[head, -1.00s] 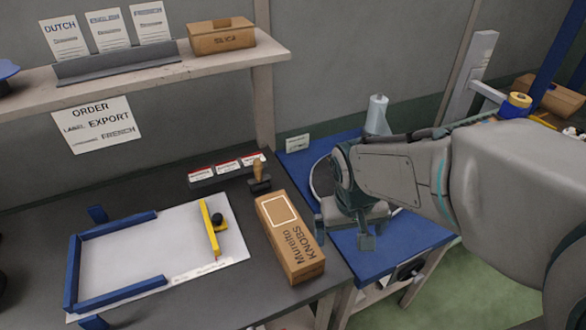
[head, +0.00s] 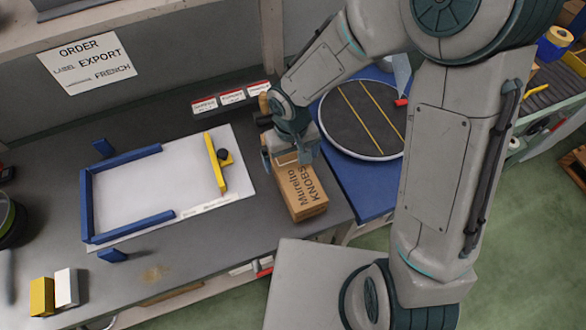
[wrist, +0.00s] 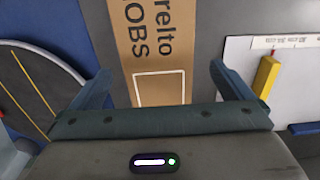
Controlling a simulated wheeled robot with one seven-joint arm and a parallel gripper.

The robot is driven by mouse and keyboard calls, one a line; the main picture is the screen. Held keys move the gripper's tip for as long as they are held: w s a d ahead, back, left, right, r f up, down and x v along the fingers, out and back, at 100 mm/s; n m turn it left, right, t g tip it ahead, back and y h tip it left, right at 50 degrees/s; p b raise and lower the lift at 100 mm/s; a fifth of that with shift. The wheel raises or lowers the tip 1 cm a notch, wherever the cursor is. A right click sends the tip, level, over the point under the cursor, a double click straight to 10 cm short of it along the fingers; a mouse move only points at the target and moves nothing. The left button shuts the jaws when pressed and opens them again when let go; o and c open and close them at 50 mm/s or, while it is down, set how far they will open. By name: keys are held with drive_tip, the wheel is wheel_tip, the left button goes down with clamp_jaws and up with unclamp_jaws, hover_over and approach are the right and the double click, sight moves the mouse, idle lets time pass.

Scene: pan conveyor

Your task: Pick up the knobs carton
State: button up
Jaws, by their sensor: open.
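The knobs carton (head: 303,196) is a long brown box with "Mureito KNOBS" printed on top. It lies on the dark bench near its right edge. My gripper (head: 290,160) is open over the carton's far end and hides that end in the head view. In the wrist view the carton (wrist: 155,50) runs between the two open fingers (wrist: 160,85), with its white label outline near the palm. The fingers stand apart from its sides, with a gap on each side. I cannot tell how far above the bench the fingertips are.
A white board (head: 150,205) with blue rails and a yellow stop (head: 214,165) lies left of the carton. Card holders (head: 232,97) stand behind. A round dark turntable (head: 365,118) sits on the blue table at right. Yellow and white blocks (head: 66,287) stand front left.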

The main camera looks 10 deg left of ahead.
sight(292, 165)
drive_tip(key=shift+w+f, duration=0.15)
drive_tip(key=shift+f, duration=1.75)
drive_tip(key=shift+w+f, duration=0.1)
drive_tip(key=shift+f, duration=1.75)
drive_tip(key=c, duration=1.1)
